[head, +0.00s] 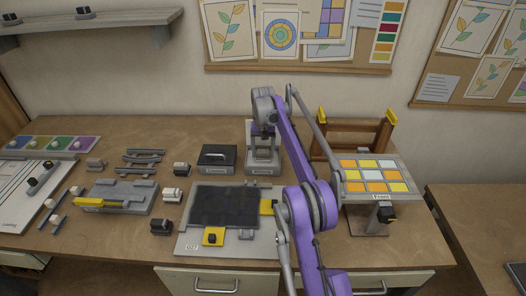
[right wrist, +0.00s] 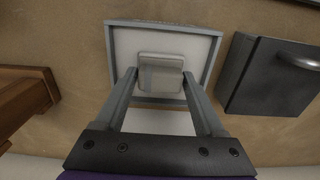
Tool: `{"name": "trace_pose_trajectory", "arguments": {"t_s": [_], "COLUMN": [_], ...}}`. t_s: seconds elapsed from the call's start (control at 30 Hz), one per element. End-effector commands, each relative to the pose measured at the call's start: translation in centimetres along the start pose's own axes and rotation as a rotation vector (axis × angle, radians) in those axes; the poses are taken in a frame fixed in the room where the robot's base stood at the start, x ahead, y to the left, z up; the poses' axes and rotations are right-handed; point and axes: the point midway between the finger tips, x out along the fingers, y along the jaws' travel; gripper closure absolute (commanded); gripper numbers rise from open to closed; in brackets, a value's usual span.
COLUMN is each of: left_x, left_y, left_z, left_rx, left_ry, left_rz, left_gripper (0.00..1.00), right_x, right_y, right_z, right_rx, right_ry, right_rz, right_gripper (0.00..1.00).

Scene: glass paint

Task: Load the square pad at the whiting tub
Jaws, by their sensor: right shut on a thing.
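My right gripper (head: 263,138) is over the whiting tub (head: 262,169), a grey square tray on the bench, with its fingers pointing down. In the right wrist view the gripper (right wrist: 159,76) is shut on the square pad (right wrist: 160,62), a small grey block between its fingertips. The pad sits within the outline of the tub (right wrist: 113,50), over its white floor. I cannot tell whether the pad touches the white. My left gripper is not in view.
A black lidded box (head: 217,158) stands just left of the tub; it also shows in the right wrist view (right wrist: 270,80). A dark glass panel (head: 222,206) lies in front. A wooden rack (head: 350,138) and a coloured pane stand (head: 371,187) are to the right.

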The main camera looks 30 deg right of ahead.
Motion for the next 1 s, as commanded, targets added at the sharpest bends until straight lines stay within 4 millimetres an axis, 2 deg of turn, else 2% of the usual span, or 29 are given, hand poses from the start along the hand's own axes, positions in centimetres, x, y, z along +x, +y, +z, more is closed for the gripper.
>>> {"name": "trace_pose_trajectory", "arguments": {"t_s": [0.27,1.0], "left_x": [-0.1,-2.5], "left_y": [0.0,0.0], "left_z": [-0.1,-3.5], "left_rx": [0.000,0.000], "left_ry": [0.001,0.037], "left_rz": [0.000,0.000], "left_gripper": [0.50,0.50], "right_x": [-0.1,-6.1], "right_y": [0.0,-0.1], "right_z": [0.0,-0.1], "right_rx": [0.000,0.000], "right_ry": [-0.002,0.001], "right_rz": [0.000,-0.001], "right_gripper": [0.73,0.73]}}
